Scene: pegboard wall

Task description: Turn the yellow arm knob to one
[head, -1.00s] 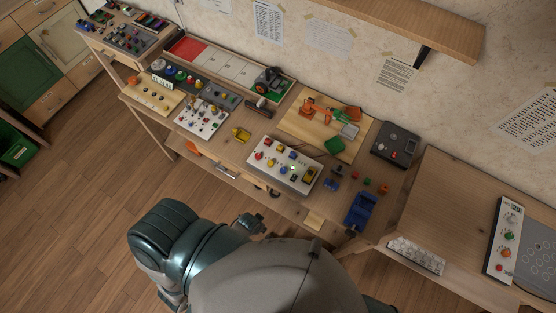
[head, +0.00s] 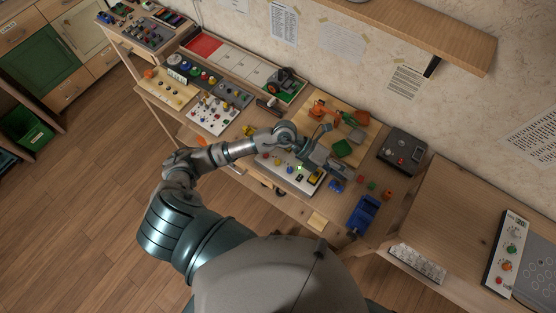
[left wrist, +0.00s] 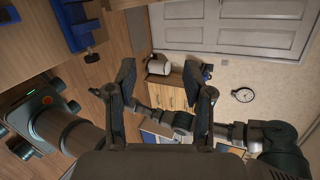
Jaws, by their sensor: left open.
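The white control panel (head: 271,168) lies on the workbench, partly covered by my left arm. A yellow knob-like part (head: 315,178) shows near its right end; its pointer and markings are too small to read. My left gripper (head: 330,162) is over the right part of the panel, close to that yellow part; I cannot tell whether it touches it. In the left wrist view the left gripper (left wrist: 158,80) has its two fingers wide apart with nothing between them. The panel cannot be made out there. My right gripper is not in view.
An orange and green model on a wooden board (head: 325,112) stands behind the panel. A dark box (head: 402,150) and a blue holder (head: 364,213) are to the right. A white switch board (head: 212,115) is to the left. A shelf (head: 430,35) overhangs the back.

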